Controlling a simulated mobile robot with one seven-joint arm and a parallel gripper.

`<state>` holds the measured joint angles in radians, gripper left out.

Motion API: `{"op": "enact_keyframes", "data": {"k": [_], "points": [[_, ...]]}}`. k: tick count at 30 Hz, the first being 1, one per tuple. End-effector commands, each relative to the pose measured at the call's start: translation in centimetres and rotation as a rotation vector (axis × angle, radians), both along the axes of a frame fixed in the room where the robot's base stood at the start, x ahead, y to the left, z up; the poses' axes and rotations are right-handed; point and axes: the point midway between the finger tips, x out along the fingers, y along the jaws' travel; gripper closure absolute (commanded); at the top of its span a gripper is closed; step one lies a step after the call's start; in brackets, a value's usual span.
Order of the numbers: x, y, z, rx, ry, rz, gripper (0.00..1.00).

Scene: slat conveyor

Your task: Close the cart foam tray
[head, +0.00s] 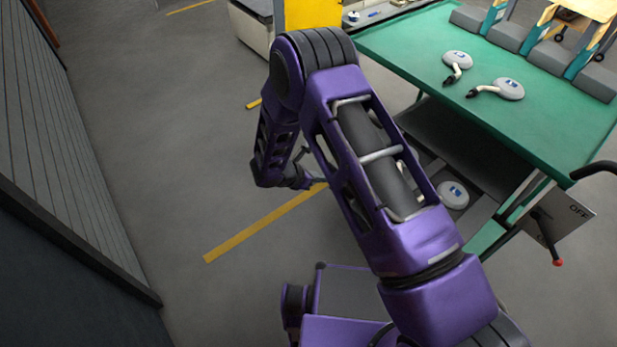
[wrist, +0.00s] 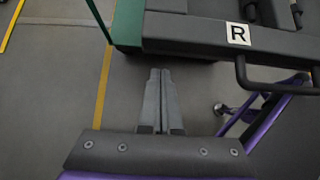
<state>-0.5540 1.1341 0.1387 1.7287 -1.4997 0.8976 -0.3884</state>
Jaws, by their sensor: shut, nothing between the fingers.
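In the wrist view the dark grey foam tray (wrist: 190,28) crosses the top of the picture.
The green worktop (head: 440,70) holds two grey-white devices (head: 457,60) and grey blocks at the back. Another device (head: 453,194) sits lower down. An OFF plate (head: 579,210) with a red-tipped lever is at right.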

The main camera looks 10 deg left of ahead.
Motion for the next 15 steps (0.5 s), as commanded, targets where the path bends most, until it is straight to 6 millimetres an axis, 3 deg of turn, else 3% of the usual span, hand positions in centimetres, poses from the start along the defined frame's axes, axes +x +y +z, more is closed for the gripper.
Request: {"op": "enact_keyframes", "data": {"k": [6,15], "points": [[1.6,-1.6,0.2,0.001,-0.002,-0.001,1.00],[1.9,-1.8,0.2,0.002,-0.001,0.001,1.00]]}}
